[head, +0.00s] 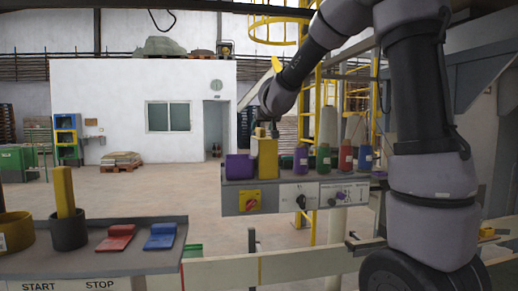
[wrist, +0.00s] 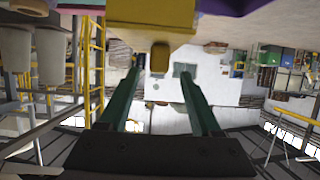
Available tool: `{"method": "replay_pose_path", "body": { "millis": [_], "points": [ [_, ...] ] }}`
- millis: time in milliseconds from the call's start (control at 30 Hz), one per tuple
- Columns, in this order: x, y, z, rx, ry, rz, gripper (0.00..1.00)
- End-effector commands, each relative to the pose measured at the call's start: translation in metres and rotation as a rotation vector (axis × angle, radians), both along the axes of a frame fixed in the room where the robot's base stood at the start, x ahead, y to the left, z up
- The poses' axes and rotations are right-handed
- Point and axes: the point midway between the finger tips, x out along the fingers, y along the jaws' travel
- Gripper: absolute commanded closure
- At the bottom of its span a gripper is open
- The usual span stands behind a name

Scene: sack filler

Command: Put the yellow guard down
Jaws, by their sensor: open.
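A yellow guard (head: 265,158) stands upright on top of the grey control box in the head view, beside a purple block. In the wrist view a large yellow part (wrist: 150,14) fills the top middle, with a small yellow tab (wrist: 159,57) hanging from it near the fingertips. My gripper (head: 262,130) is just above the yellow guard in the head view. In the wrist view my gripper (wrist: 160,75) is open, its two green fingers apart with nothing held between them. I cannot tell whether a finger touches the guard. What lies under the guard is hidden.
The purple block (head: 239,167) is close on the left of the guard. Several coloured bottle-like parts, such as a green one (head: 323,158), stand to its right. A nearer ledge at left holds a yellow post (head: 65,192) and red (head: 116,238) and blue (head: 160,236) pads.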

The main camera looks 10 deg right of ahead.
Motion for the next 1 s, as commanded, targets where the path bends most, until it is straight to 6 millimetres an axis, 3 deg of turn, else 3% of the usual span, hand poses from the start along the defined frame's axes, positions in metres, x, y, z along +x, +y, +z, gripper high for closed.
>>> {"method": "replay_pose_path", "body": {
  "millis": [400,667,700,867,1000],
  "points": [
    [0.048,-0.002,-0.016,-0.001,0.001,0.0,0.35],
    [0.051,-0.002,-0.016,0.0,0.0,0.0,0.35],
    [0.051,-0.002,-0.016,0.0,0.0,0.0,0.39],
    [0.051,-0.002,-0.016,0.0,0.0,0.0,1.0],
    [0.051,-0.002,-0.016,0.0,0.0,0.0,1.0]
  ]
}}
